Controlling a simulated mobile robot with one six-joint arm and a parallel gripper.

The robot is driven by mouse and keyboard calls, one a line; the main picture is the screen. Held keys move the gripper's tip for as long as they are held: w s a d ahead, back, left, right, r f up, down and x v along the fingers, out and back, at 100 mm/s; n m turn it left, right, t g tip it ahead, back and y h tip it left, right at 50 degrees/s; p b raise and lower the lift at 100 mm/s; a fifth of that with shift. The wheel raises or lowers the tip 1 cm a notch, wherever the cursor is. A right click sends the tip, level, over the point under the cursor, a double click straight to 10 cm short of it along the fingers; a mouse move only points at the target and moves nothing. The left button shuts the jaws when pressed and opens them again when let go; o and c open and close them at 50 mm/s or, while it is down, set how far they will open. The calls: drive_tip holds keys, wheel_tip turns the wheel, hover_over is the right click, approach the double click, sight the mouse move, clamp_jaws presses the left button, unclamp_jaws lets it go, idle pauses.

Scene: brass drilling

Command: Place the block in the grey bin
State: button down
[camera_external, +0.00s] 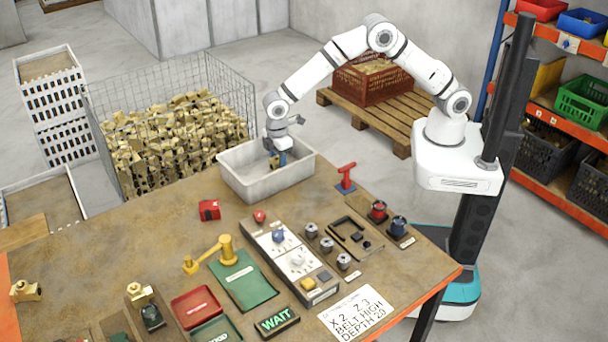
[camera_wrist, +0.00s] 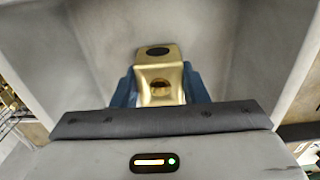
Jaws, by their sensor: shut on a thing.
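The grey bin (camera_external: 247,182) stands at the far edge of the workbench in the external view. My gripper (camera_external: 278,160) reaches down over the bin's inside from above. In the wrist view, my gripper's blue fingers (camera_wrist: 160,90) are shut on a brass block (camera_wrist: 158,72) with dark holes in it. The bin's pale walls (camera_wrist: 255,50) surround the block in that view. The block is small and mostly hidden by the gripper in the external view. I cannot tell whether the block touches the bin floor.
A wire cage (camera_external: 215,85) full of brass parts stands behind the bin. A red-handled tool (camera_external: 346,177) stands right of it on the bench. A red box (camera_external: 209,210), a control panel (camera_external: 290,258) and a yellow-armed device (camera_external: 208,255) lie nearer. Another brass block (camera_external: 25,291) sits at the left.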

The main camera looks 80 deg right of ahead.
drive_tip(key=c, duration=1.3)
unclamp_jaws()
drive_tip(key=shift+f, duration=0.2)
drive_tip(key=o, duration=0.5)
drive_tip(key=shift+c, duration=0.2)
drive_tip(key=shift+r, duration=0.1)
wheel_tip(320, 180, up, 12)
drive_tip(key=b, duration=0.1)
drive_tip(key=shift+r, duration=0.15)
